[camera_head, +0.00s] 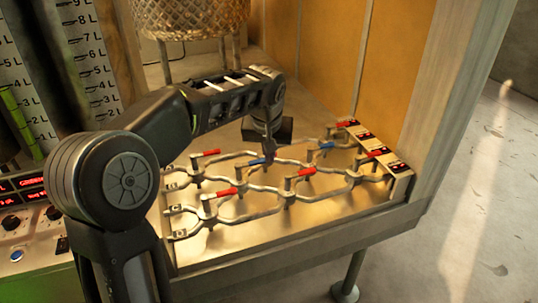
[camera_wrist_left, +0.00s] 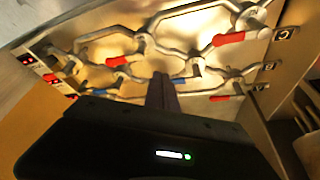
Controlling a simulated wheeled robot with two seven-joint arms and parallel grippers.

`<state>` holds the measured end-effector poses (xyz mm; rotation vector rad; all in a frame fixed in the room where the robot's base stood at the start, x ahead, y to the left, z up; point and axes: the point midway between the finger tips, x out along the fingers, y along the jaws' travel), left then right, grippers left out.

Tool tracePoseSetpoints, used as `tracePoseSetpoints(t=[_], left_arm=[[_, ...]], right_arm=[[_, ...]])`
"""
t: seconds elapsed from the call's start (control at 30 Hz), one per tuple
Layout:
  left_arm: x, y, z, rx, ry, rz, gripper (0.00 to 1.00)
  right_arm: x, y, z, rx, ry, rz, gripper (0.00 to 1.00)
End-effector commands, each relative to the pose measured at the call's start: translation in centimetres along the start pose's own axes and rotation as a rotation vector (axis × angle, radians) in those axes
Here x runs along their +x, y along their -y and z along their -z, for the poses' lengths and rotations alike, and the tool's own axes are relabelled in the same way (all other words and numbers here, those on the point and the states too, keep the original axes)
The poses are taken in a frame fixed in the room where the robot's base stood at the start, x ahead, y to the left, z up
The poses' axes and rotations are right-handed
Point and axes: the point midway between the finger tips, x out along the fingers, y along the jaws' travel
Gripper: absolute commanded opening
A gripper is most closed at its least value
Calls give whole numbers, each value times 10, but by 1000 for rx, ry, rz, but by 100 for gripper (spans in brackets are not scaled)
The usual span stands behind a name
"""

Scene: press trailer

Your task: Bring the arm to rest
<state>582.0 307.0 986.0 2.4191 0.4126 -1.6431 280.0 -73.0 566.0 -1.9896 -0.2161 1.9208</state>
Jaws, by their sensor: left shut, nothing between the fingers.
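My left arm comes in from the left in the head view and reaches over a metal pipe network with red and blue valve handles. My left gripper (camera_head: 270,153) points down among the pipes, close to a blue handle (camera_head: 258,161). In the left wrist view its fingers (camera_wrist_left: 162,92) are together with nothing between them, near the pipes. A blue handle (camera_wrist_left: 188,80) lies just right of the fingertips. I cannot tell whether the fingers touch it. My right gripper is not in view.
Red handles (camera_head: 226,192) stand on the pipes around the gripper. A panel with red displays (camera_head: 372,147) is at the right end. Litre-marked gauges (camera_head: 95,60) and a control box (camera_head: 30,222) are at the left. Open floor (camera_head: 470,220) lies to the right.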

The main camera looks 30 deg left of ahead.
Motion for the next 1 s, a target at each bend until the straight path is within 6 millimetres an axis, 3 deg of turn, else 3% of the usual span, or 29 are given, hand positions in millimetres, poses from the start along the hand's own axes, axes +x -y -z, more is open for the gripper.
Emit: tracePoseSetpoints(t=[0.43,0.57,0.63,0.77,0.9,1.0], left_arm=[[0,-4,8,27,-31,-17,0],[6,-28,22,81,-119,-95,0],[22,-56,18,134,-165,-166,0],[82,-115,-24,221,-184,-291,0],[156,-153,-105,253,-141,-385,0],[199,-163,-176,246,-83,-419,0]], right_arm=[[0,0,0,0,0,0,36],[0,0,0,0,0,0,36],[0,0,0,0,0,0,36],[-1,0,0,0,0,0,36],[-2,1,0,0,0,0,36],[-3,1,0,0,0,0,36]])
